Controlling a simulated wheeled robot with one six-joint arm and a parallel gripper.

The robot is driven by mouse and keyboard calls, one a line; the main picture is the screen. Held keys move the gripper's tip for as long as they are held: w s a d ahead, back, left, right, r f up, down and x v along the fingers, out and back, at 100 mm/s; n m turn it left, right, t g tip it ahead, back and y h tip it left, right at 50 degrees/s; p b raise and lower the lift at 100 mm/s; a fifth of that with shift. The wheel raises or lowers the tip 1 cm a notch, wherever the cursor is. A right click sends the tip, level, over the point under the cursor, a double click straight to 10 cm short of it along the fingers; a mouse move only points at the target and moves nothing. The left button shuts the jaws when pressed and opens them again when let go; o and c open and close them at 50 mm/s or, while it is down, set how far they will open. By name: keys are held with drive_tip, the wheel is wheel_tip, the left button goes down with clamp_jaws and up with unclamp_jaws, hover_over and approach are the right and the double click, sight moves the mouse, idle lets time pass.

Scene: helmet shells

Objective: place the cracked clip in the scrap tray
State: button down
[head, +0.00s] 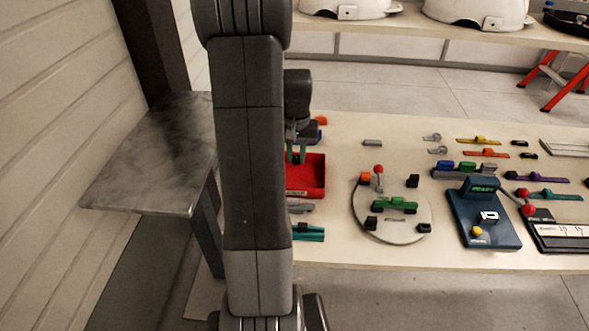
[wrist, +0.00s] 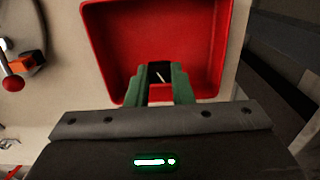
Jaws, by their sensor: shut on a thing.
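The red scrap tray (head: 313,176) is on the table just right of my arm's upright link, which hides its left part. The tray (wrist: 118,45) fills the upper middle of the wrist view, and its bare floor shows. My gripper (head: 296,157) is at the tray, its green fingers pointing down. In the wrist view my gripper (wrist: 161,74) is shut on a small dark piece with a pale line, taken as the cracked clip (wrist: 160,73). The piece appears over the tray's near part. Its height above the floor is unclear, and any crack is too small to make out.
A round grey plate (head: 395,232) with a green clip and a red-knobbed lever stands right of the tray. A blue fixture (head: 485,225) is further right. Teal clips (head: 308,232) lie in front of the tray. Several coloured clips lie at the back right.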

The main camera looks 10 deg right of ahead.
sight(296, 162)
drive_tip(key=shift+f, duration=2.55)
drive_tip(key=shift+f, duration=0.1)
drive_tip(key=c, duration=1.3)
unclamp_jaws()
wheel_tip(296, 162, up, 12)
drive_tip(key=shift+r, duration=0.15)
